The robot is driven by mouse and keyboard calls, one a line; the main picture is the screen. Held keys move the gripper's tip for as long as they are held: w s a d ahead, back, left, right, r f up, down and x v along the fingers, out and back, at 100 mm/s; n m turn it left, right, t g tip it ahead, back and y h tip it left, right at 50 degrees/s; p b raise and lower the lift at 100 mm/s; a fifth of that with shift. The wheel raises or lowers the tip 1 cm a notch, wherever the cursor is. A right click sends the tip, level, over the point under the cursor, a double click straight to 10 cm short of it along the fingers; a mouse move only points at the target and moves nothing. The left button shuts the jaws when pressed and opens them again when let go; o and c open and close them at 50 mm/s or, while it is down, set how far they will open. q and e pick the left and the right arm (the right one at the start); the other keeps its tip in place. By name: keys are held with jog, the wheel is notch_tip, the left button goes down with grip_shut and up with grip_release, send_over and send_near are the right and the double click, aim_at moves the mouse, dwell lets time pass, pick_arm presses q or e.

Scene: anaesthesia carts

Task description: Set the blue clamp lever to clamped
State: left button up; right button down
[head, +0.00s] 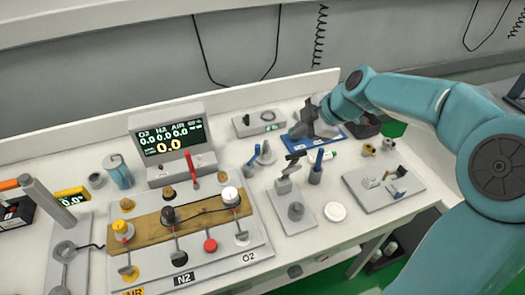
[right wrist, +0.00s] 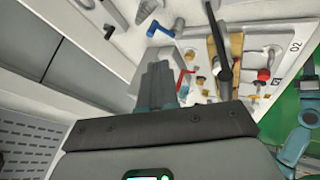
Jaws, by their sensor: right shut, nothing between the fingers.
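Several blue parts show in the head view, and I cannot tell for sure which is the clamp lever. A blue upright handle (head: 318,160) stands on a grey socket right of a black-gripped lever (head: 294,157). A smaller blue lever (head: 253,155) tilts beside a grey fitting. Another small blue part (head: 398,192) sits on the right-hand grey plate (head: 362,203). My right gripper (head: 302,132) is over the blue mat (head: 327,142), behind the upright handle and apart from it. Its fingers (right wrist: 158,78) are shut and empty in the wrist view. My left gripper is not in view.
A display unit (head: 178,173) stands at the back. A grey panel with valves and a wooden strip (head: 150,222) fills the middle. A white round disc (head: 335,212) lies near the front edge. Small brass parts (head: 369,149) lie right of the mat, near my right arm.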

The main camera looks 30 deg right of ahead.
jog(key=p, duration=0.3)
send_near(257, 156)
jog(key=x, duration=0.5)
jog(key=shift+a+f, duration=0.15)
jog(key=shift+w+f, duration=0.15)
jog(key=shift+a, duration=0.1)
